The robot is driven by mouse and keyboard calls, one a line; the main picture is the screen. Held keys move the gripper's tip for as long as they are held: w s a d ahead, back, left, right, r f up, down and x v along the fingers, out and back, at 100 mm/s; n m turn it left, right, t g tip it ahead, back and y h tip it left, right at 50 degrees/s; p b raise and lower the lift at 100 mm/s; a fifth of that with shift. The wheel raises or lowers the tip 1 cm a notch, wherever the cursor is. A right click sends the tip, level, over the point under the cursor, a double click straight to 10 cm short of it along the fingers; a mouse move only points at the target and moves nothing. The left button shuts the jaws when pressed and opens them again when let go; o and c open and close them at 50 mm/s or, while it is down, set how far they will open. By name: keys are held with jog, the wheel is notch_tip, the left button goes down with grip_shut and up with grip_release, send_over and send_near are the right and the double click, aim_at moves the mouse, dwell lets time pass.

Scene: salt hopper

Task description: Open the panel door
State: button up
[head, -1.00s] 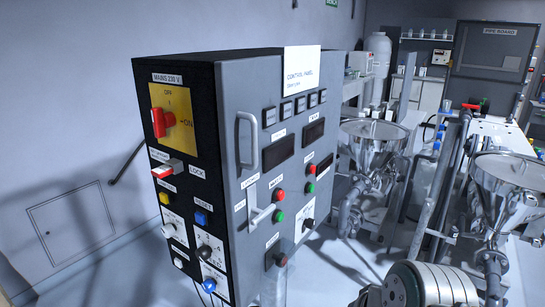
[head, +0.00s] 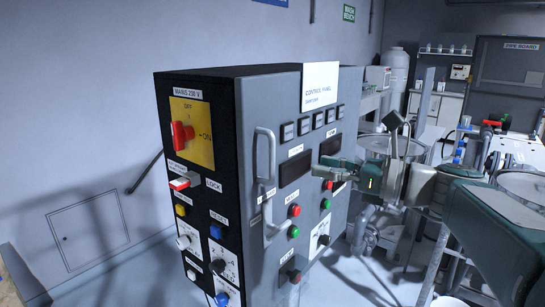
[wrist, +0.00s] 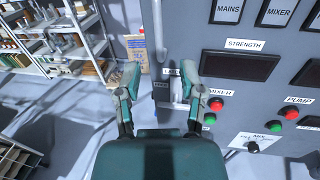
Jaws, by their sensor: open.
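The grey panel door (head: 270,120) is the front of a dark control cabinet and looks shut. It carries a long vertical handle (head: 264,160) and, below it, a pale latch lever (head: 270,222). My gripper (head: 326,172) is in front of the door, to the right of the handle in the head view. In the wrist view my gripper (wrist: 162,82) is open and empty. The latch lever (wrist: 178,88) shows between its fingers, nearer the right one, with the handle's lower end (wrist: 158,35) above. Contact with the lever cannot be told.
The cabinet's left side (head: 205,150) carries a red mains switch (head: 182,135) and several knobs. Red and green buttons (wrist: 216,104) sit right of the lever. Steel hoppers (head: 385,145) stand behind my arm. Shelving (wrist: 60,40) stands left in the wrist view.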

aim_at(271, 177)
jog(key=x, duration=1)
jog(key=shift+a, duration=0.25)
grip_shut()
